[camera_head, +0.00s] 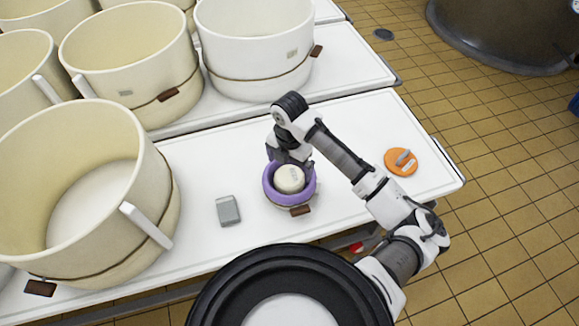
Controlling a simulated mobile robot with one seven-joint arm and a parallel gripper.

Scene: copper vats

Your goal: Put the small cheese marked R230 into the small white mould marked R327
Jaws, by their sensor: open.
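A small round cream-white cheese (290,179) sits inside a small purple mould (308,192) on the white table. Marks on the cheese are too small to read. My gripper (287,160) is open, at the far side of the cheese and over the mould's far rim; whether it touches either is not clear. A white mould (250,62) stands at the top centre on the table behind, whiter than the cream ones near it. It has a small tag on its side, and no R327 can be read.
Large cream moulds (135,75) crowd the left and back, one with a white handle at the near left (75,185). A grey block (228,211) lies left of the purple mould. An orange disc with a handle (401,162) lies at the right. White table between them is clear.

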